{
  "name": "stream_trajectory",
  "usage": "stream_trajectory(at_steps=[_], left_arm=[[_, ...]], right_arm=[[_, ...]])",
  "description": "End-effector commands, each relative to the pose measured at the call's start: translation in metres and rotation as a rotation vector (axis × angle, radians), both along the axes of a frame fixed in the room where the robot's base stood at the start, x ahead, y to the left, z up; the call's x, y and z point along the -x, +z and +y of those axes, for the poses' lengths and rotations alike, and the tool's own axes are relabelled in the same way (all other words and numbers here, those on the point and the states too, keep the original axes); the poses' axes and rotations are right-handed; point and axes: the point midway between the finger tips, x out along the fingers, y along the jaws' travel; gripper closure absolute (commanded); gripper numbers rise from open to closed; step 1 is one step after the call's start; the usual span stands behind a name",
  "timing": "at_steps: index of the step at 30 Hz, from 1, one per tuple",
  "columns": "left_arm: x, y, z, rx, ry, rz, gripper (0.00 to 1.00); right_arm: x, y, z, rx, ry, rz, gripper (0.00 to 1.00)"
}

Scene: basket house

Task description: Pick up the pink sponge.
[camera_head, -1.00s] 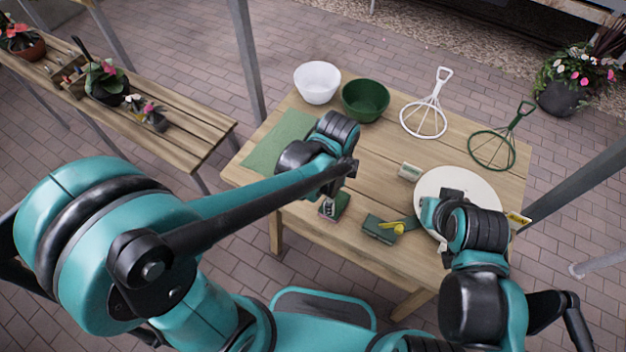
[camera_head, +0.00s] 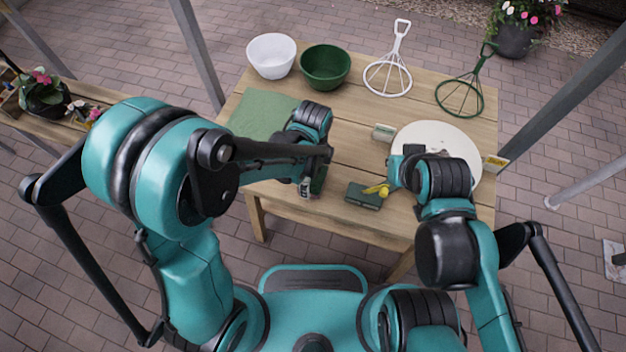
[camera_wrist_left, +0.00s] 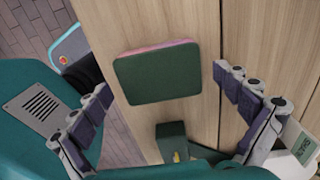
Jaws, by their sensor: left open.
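The pink sponge (camera_wrist_left: 157,75) lies flat on the wooden table in the left wrist view, its dark green face up and a thin pink edge along its far side. My left gripper (camera_wrist_left: 162,84) is open above it, with one finger on each side and gaps between fingers and sponge. In the head view a dark green part of the sponge (camera_head: 319,180) shows beside my left wrist, near the table's front edge; the rest is hidden. My right gripper (camera_head: 398,172) is over the front of the round white board, its fingers mostly hidden.
A green block (camera_head: 363,196) with a yellow item (camera_head: 378,189) lies right of the sponge. A round white board (camera_head: 463,145), small box (camera_head: 383,132), green mat (camera_head: 262,115), white bowl (camera_head: 271,56), green bowl (camera_head: 325,66) and two wire stands (camera_head: 388,76) are farther back.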

Motion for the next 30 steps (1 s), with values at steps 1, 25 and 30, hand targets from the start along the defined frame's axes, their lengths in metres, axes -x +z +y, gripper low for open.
stream_trajectory(at_steps=[1,25,30], left_arm=[[0.0,0.001,0.0,0.0,0.0,0.0,0.0],[0.0,0.016,0.0,0.0,0.001,0.0,0.29],[0.001,0.048,0.0,0.0,0.0,0.0,0.29]], right_arm=[[0.0,0.001,0.0,0.0,0.0,0.0,1.0],[0.0,0.009,0.0,0.0,0.0,0.0,1.0],[0.0,0.025,0.0,0.0,0.0,0.0,1.0]])
